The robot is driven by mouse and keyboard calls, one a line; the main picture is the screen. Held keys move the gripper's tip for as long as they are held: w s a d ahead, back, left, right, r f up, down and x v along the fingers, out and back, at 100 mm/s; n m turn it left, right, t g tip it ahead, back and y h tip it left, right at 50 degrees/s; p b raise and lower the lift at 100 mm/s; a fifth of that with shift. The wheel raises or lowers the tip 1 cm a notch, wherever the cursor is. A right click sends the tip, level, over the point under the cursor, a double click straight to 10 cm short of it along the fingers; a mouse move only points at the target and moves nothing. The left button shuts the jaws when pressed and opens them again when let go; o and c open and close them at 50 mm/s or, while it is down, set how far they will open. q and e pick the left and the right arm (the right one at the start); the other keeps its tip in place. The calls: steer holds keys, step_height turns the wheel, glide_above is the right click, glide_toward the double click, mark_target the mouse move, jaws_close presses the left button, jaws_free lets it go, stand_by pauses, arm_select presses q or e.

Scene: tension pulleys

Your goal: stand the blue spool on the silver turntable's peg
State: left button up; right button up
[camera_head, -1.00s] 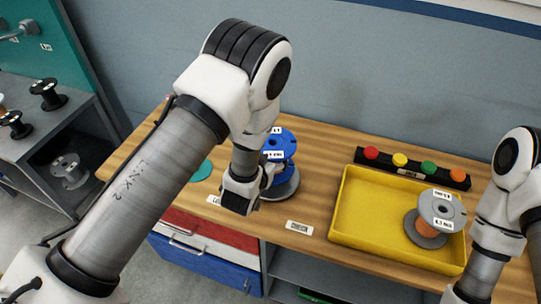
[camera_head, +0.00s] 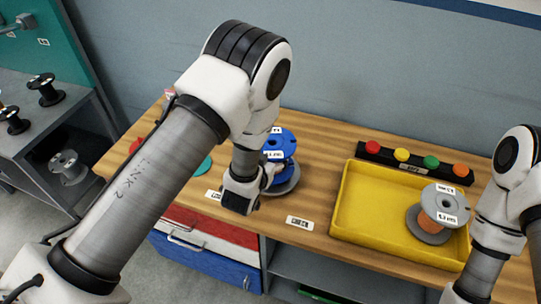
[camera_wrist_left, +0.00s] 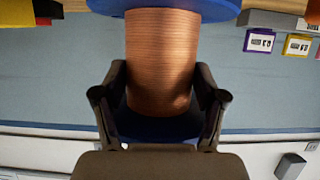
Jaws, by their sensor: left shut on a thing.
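The blue spool (camera_head: 280,142), with white labels on its top flange, stands roughly upright just above or on the silver turntable (camera_head: 290,186). My left gripper (camera_head: 262,178) is shut on the spool. In the left wrist view, its two fingers (camera_wrist_left: 160,100) close around the copper winding (camera_wrist_left: 162,55) between the blue flanges. The turntable's peg is hidden by the spool and the gripper, so I cannot tell whether the spool is seated on it. My right arm shows at the right edge, but its gripper is out of view.
A yellow tray (camera_head: 337,218) holds a grey-flanged copper spool (camera_head: 437,213). Behind it is a black bar with coloured buttons (camera_head: 413,162). A teal disc (camera_head: 204,167) lies left of the turntable. Dark spools (camera_head: 45,90) stand on a side shelf.

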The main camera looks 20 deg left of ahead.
stand_by(0.5)
arm_select(q)
steer(key=shift+f+b, duration=0.65)
steer(key=shift+f, duration=0.15)
steer(key=shift+r, duration=0.1)
steer(key=o, duration=1.8)
steer(key=v, duration=0.7)
steer(key=shift+s, duration=0.25)
